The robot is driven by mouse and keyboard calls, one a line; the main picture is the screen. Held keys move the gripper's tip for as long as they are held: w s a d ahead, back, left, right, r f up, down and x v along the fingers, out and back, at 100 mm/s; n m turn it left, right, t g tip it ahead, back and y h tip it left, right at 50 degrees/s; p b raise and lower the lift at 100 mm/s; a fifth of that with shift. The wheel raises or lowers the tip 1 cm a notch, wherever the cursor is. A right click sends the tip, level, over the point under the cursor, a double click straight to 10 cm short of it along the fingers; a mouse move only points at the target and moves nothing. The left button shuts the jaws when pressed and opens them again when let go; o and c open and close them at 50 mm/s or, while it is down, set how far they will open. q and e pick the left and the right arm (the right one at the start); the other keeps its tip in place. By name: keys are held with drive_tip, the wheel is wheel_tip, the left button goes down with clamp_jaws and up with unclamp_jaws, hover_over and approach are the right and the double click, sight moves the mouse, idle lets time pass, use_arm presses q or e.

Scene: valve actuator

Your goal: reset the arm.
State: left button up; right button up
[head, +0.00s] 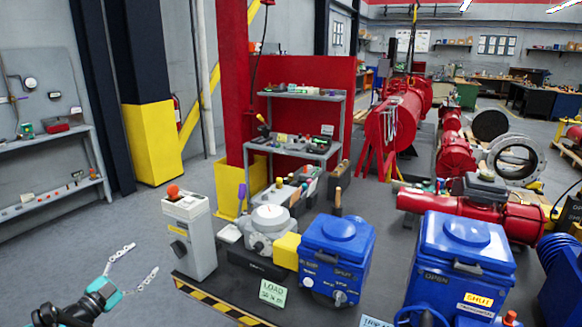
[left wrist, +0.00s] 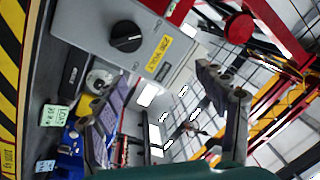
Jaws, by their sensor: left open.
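My left gripper (head: 143,260) is at the lower left of the head view. Its two fingers are spread and nothing is between them. It is apart from the grey control box (head: 197,247), which stands to its right on the bench. The box has a red ball knob (head: 173,191) on top and a black rotary knob (head: 178,249) on its front. In the left wrist view, my open fingers (left wrist: 160,80) frame part of the tilted scene, with the grey box (left wrist: 90,22), its black knob (left wrist: 125,37) and yellow label (left wrist: 159,54) beyond. My right gripper is not in view.
Right of the box are a grey round-topped actuator (head: 270,228), a yellow block (head: 287,250), and blue housings (head: 335,255) and (head: 458,262). A striped edge (head: 222,308) borders the bench. A shelf rack (head: 300,140) stands behind. The floor at left is clear.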

use_arm(q)
drive_tip(key=s+d+r+n+y, duration=0.1)
drive_tip(key=d+r+n+y, duration=0.4)
drive_tip(key=r, duration=0.3)
drive_tip(key=s+d+r+n+y, duration=0.1)
drive_tip(key=d+r+n+y, duration=0.2)
drive_tip(key=r+n+y, duration=0.4)
drive_tip(key=s+d+f+g+h, duration=0.6)
drive_tip(key=s+d+f+g, duration=0.5)
drive_tip(key=s+d+f, duration=1)
drive_tip(key=s+d, duration=0.3)
drive_tip(key=s, duration=0.1)
drive_tip(key=shift+s+f+n, duration=0.3)
drive_tip(key=shift+s, duration=0.1)
